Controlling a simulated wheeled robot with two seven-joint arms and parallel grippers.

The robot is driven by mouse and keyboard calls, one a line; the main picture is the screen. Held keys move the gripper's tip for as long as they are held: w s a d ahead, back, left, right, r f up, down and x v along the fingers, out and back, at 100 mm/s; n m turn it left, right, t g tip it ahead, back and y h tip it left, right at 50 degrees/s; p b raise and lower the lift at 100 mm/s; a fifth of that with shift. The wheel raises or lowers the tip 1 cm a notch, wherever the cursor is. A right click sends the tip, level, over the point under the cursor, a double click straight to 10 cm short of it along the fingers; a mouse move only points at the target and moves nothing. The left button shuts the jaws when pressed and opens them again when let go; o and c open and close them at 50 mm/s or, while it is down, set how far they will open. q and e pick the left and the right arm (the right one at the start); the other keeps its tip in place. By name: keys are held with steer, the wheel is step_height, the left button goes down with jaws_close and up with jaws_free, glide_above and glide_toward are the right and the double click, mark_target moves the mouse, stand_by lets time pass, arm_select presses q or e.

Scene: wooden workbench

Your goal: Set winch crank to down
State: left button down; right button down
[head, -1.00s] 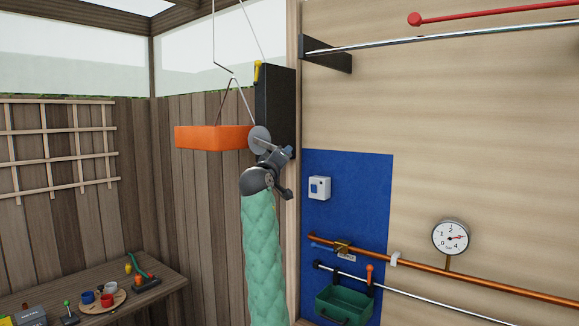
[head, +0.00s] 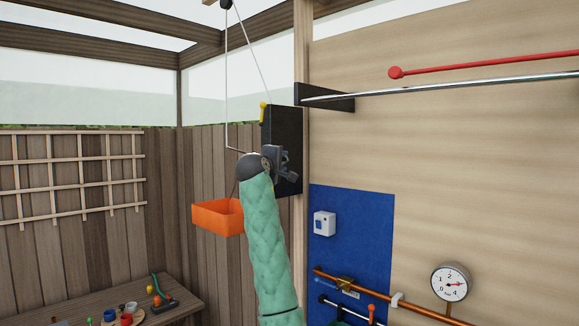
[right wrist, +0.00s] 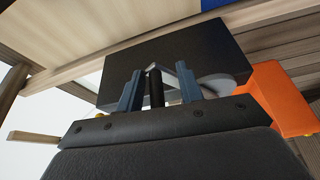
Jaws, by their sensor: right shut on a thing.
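The winch is on a black board (head: 285,120) on the post left of the wooden wall. My right gripper (head: 281,160) is at the lower half of this board and covers most of the winch there. In the right wrist view its fingers are shut on the black crank handle (right wrist: 157,88), in front of the board (right wrist: 210,60). A grey disc (right wrist: 222,82) shows beside the right finger. An orange bin (head: 215,217) hangs below and left of the winch, partly behind my arm. My left gripper is out of view.
A yellow-tipped lever (head: 263,112) is at the board's upper left edge. A blue panel (head: 352,230) with a white switch box (head: 325,223) is to the right. A metal rail (head: 440,90) runs along the wall. A bench (head: 185,292) is at lower left.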

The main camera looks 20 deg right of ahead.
steer(key=shift+w+a+r+n, duration=0.1)
steer(key=shift+r+n, duration=0.1)
steer(key=shift+r, duration=0.2)
steer(key=shift+w+a+r+n, duration=0.1)
steer(key=shift+r+n, duration=0.1)
steer(key=shift+r, duration=0.2)
steer(key=shift+w+a+r+n+g+y+p, duration=0.25)
steer(key=shift+w+r+n+p, duration=0.15)
steer(key=shift+w+r+n, duration=0.2)
steer(key=shift+w+a+r+n+g+y+p, duration=0.15)
steer(key=shift+w+a+r+n+g+p, duration=0.2)
steer(key=shift+w+r+n, duration=0.3)
steer(key=shift+w+a+r+n+g+y+p, duration=0.2)
steer(key=shift+w+r+n+p, duration=0.3)
steer(key=shift+n, duration=0.25)
steer(key=shift+f, duration=0.1)
steer(key=c, duration=1.4)
jaws_free()
steer(key=shift+w+a, duration=0.1)
steer(key=shift+a, duration=0.15)
steer(key=shift+w+a, duration=0.1)
steer(key=shift+w, duration=0.05)
steer(key=shift+f, duration=0.1)
